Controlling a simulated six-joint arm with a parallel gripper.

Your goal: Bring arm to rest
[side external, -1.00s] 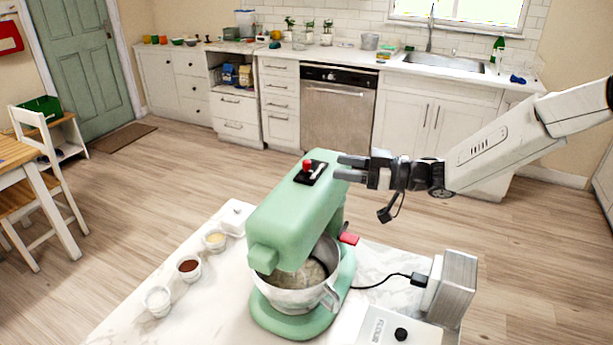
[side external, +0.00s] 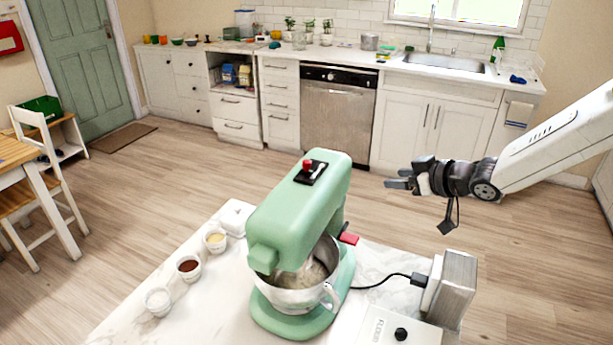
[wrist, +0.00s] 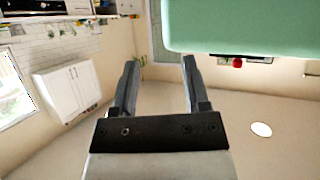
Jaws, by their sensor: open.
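My gripper (side external: 399,179) is open and empty in the side external view. It hangs in the air to the right of the green stand mixer (side external: 300,215), apart from it. In the wrist view my gripper (wrist: 158,65) shows two parted fingers with nothing between them. Part of the mixer's green head (wrist: 240,27) fills the top right of that view, with its red knob (wrist: 237,62) below it. The red knob also shows on top of the mixer in the side external view (side external: 307,166).
The mixer stands on a marble counter (side external: 225,300) with a metal bowl (side external: 300,293) and several small white cups at its left. A grey box (side external: 453,285) with a black cable stands at the right. Open floor (side external: 180,190) lies behind, before the kitchen cabinets.

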